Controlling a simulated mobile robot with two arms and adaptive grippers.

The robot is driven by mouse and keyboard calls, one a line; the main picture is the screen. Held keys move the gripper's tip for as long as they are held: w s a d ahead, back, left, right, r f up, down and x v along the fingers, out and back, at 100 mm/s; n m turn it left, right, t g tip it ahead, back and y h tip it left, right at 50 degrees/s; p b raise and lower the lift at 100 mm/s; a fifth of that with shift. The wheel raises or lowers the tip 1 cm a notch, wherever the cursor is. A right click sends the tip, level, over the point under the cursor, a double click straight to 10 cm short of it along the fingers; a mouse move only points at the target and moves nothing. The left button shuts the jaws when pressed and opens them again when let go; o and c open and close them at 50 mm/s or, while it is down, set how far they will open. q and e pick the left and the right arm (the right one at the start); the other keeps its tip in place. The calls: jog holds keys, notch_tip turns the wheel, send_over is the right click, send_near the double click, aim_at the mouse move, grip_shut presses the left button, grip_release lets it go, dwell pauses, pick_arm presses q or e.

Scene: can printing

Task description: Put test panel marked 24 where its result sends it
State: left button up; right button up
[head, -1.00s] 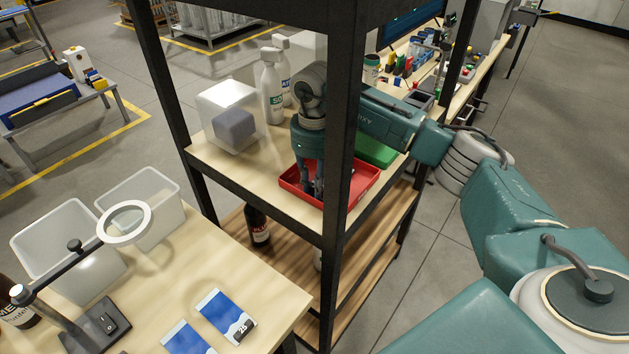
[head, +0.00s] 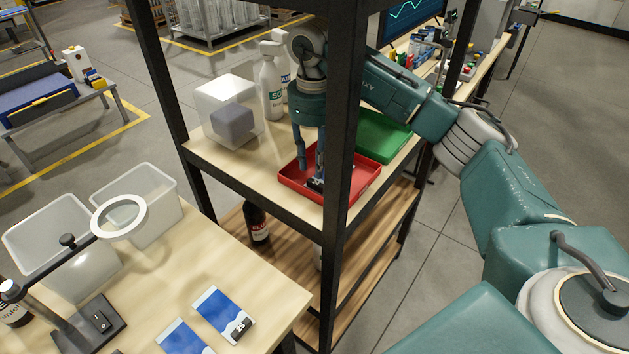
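My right gripper (head: 311,171) is over the red tray (head: 361,177) on the shelf's upper board, partly behind the black post. Its fingers look spread apart, with nothing seen between them. Just below the fingertips a small panel with a dark label (head: 316,184) lies in the red tray; its number is too small to read. A green tray (head: 383,137) sits behind the red one. On the near table lie a blue and white panel marked 25 (head: 223,313) and another blue panel (head: 184,340), cut off by the lower edge. My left gripper is not in view.
Black shelf posts (head: 342,150) stand close to my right arm. A white box (head: 229,112) and spray bottles (head: 271,86) share the board. On the near table are a ring magnifier (head: 119,216) and two clear bins (head: 150,200).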

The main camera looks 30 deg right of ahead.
notch_tip(320, 180, up, 6)
jog(key=shift+r+b, duration=0.15)
jog(key=shift+b, duration=0.3)
